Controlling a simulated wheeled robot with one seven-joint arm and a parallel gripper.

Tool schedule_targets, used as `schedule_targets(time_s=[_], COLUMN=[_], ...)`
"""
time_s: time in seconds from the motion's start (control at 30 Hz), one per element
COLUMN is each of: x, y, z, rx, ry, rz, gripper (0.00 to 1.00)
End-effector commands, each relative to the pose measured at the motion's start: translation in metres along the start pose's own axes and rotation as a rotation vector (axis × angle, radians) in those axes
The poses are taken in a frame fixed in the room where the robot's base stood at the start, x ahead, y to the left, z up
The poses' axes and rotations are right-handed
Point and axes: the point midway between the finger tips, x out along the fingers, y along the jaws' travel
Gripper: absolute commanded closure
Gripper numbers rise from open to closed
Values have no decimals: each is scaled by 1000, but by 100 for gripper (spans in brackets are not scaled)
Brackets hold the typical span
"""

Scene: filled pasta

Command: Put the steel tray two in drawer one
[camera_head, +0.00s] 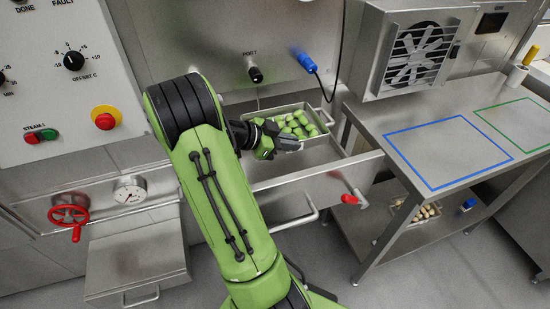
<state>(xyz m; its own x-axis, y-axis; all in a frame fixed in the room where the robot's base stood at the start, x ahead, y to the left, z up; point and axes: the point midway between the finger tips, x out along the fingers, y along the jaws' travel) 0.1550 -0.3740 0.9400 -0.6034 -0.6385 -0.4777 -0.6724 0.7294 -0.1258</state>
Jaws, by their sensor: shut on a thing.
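A steel tray (316,139) filled with green pasta pieces (302,122) is above or inside the open steel drawer (318,187), towards its back. I cannot tell whether the tray rests on the drawer floor. My gripper (284,143) is at the tray's near left side and shut on its edge. My gripper and wrist hide the left part of the tray. The drawer is pulled out, with its bar handle (300,218) at the front. No number is readable on the tray or drawer.
A steel table (400,124) with blue and green outlined areas stands right, both clear. Its lower shelf holds another tray of pale pieces (428,211). A fan unit (418,52) stands behind. A closed box (138,262) is left.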

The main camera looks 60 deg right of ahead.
Motion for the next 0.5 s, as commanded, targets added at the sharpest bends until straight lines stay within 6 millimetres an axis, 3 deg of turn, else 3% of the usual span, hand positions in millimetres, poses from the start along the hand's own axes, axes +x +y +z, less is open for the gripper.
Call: schedule_targets(time_s=[0.2, 0.5], x=[25, 46], y=[7, 12], z=[43, 81], rx=[-2, -1], ry=[2, 2], rz=[3, 2], gripper=[100, 100])
